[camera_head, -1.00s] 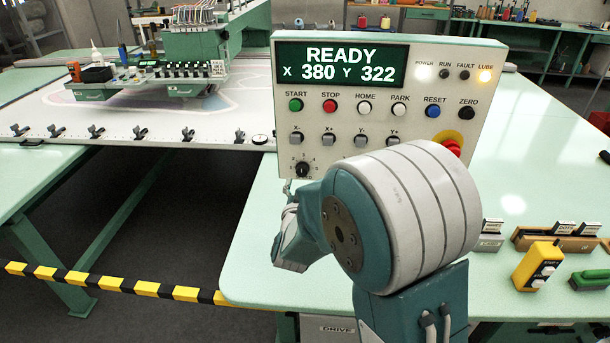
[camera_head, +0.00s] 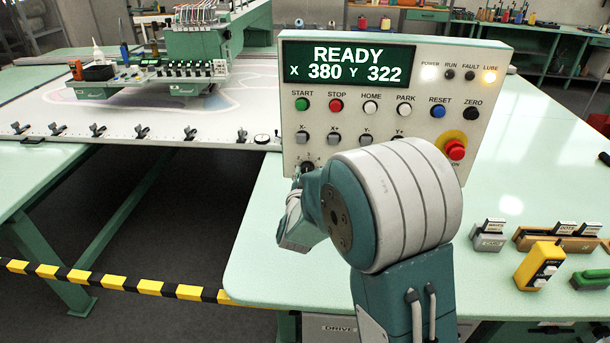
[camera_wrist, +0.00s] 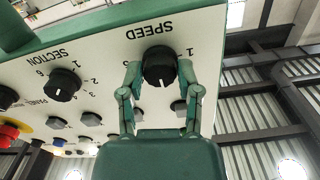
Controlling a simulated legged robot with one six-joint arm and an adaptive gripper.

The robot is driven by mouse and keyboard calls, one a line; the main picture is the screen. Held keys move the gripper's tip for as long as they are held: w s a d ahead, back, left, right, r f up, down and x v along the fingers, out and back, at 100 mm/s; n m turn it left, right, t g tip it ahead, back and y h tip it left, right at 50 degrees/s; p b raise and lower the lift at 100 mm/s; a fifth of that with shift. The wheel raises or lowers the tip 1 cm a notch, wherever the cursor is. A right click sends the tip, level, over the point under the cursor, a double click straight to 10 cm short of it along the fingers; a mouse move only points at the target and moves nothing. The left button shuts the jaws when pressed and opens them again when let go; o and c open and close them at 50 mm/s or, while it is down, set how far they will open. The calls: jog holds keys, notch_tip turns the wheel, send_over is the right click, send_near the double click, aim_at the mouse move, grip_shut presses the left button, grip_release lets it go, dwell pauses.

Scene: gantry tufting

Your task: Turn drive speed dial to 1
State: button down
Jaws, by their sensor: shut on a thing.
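The speed dial (camera_wrist: 159,66) is a round black knob under the word SPEED, which shows upside down in the wrist view. My gripper (camera_wrist: 159,76) is shut on it, with one green finger at each side. A light mark shows on the knob's lower part in that view. A "1" is readable beside the right finger; the fingers cover other numerals. In the head view the dial (camera_head: 307,167) is at the panel's lower left, partly hidden by my arm. My fingertips are hidden there.
The control panel (camera_head: 287,125) reads READY, X 380 Y 322. A similar section dial (camera_wrist: 62,84) is beside the speed dial. Push buttons and a red emergency stop (camera_head: 455,149) are close by. A yellow pendant (camera_head: 538,266) lies on the table at right.

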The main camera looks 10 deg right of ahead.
jog(key=shift+n, duration=0.6)
jog(key=n, duration=0.3)
jog(key=shift+n, duration=0.4)
jog(key=n, duration=0.5)
jog(key=shift+n, duration=0.3)
jog(key=n, duration=0.5)
jog(key=shift+n, duration=2.2)
